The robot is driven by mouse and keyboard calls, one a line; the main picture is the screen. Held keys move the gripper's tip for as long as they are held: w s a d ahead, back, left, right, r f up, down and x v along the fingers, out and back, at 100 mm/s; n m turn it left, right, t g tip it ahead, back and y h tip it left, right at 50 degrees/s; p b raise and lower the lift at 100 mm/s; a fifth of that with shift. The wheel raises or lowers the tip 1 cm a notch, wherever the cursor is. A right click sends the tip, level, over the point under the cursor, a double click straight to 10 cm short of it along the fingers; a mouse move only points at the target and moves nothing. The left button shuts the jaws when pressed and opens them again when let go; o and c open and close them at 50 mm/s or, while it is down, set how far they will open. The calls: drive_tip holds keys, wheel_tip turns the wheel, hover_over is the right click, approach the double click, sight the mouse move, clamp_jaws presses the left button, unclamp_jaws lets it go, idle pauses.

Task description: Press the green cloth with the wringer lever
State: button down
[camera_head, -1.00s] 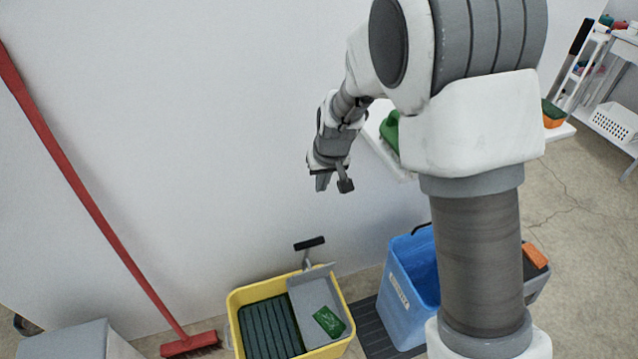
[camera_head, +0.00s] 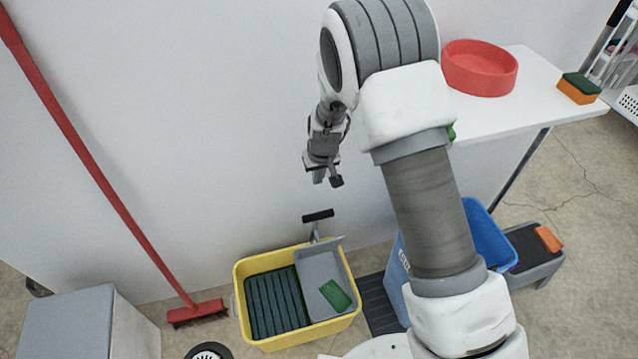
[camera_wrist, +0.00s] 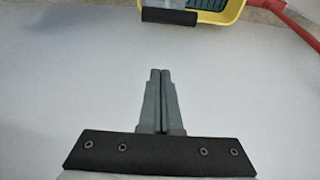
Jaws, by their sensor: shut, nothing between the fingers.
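The green cloth (camera_head: 335,295) lies in the grey wringer tray (camera_head: 318,272) on the right side of the yellow bucket (camera_head: 240,290). The wringer lever, with its black handle (camera_head: 318,215), stands up at the back of the bucket. My gripper (camera_head: 328,180) is in the air above the lever and apart from it. In the wrist view my gripper (camera_wrist: 158,75) has its two fingers together with nothing between them. The black lever handle (camera_wrist: 169,17) shows at the top of that view, beyond the fingertips, before the yellow bucket (camera_wrist: 232,10). The cloth is not visible there.
A red broom (camera_head: 195,312) leans left of the bucket. A grey box (camera_head: 70,325) stands at lower left. A blue bin (camera_head: 488,240) stands right, partly behind my arm. A white table (camera_head: 520,110) holds a red basin (camera_head: 480,68) and an orange-green sponge (camera_head: 578,88).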

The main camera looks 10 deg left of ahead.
wheel_tip(320, 180, down, 9)
drive_tip(key=s+b, duration=0.1)
drive_tip(key=b, duration=0.1)
drive_tip(key=shift+s+d+f, duration=0.15)
drive_tip(key=shift+d+f, duration=0.05)
drive_tip(key=shift+d, duration=0.1)
drive_tip(key=shift+s+d+b, duration=0.1)
drive_tip(key=shift+s+b, duration=0.05)
drive_tip(key=shift+b, duration=0.15)
